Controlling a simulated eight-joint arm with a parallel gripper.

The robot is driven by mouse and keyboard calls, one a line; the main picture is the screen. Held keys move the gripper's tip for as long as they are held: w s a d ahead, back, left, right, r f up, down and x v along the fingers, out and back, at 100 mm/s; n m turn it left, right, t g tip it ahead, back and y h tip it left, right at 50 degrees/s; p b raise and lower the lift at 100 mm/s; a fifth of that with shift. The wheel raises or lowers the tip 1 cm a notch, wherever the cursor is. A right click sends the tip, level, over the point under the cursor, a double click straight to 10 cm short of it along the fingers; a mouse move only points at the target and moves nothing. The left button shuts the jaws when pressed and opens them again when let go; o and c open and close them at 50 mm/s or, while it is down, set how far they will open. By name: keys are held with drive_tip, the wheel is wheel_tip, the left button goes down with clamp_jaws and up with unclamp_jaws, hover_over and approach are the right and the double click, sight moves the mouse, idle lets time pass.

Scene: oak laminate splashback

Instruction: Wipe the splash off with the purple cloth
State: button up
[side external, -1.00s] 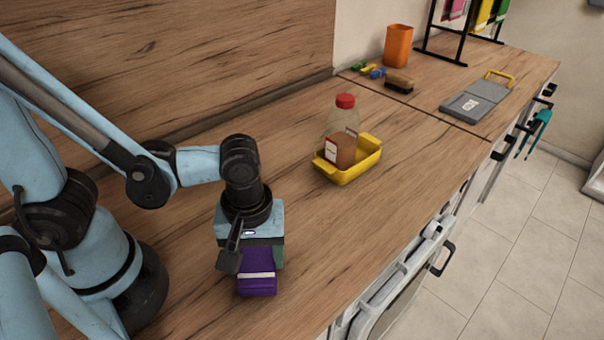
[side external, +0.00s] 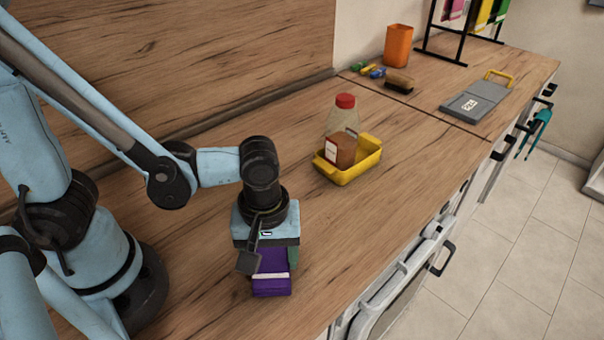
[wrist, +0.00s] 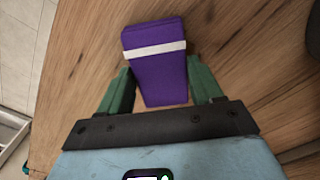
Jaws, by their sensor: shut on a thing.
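The purple cloth (side external: 271,286) is a thick folded block with a white band across it. It also shows in the wrist view (wrist: 158,75), pointing away from my palm. My gripper (side external: 274,264) is shut on the cloth, with a green finger on each side of it. The gripper points down over the near part of the wooden worktop (side external: 220,290). I cannot tell whether the cloth touches the surface. I cannot make out a splash in either view; my arm and the cloth hide part of the worktop.
A yellow tray (side external: 373,163) holds a brown box (side external: 341,150), with a red-capped bottle (side external: 345,101) by it. Farther back are a brush (side external: 399,82), an orange cup (side external: 398,45) and a grey board (side external: 476,102). The worktop between cloth and tray is clear. The front edge lies to the right.

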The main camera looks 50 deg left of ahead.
drive_tip(key=shift+w+d, duration=0.2)
drive_tip(key=shift+s+a+f, duration=0.1)
drive_tip(key=shift+s+a, duration=0.6)
drive_tip(key=shift+s, duration=0.05)
drive_tip(key=shift+s+a+f, duration=0.1)
drive_tip(key=shift+s+a, duration=0.55)
drive_tip(key=shift+s, duration=0.1)
drive_tip(key=shift+s+a, duration=0.5)
drive_tip(key=shift+s, duration=0.15)
drive_tip(key=shift+w+d, duration=0.65)
drive_tip(key=shift+w, duration=0.15)
drive_tip(key=shift+d, duration=0.1)
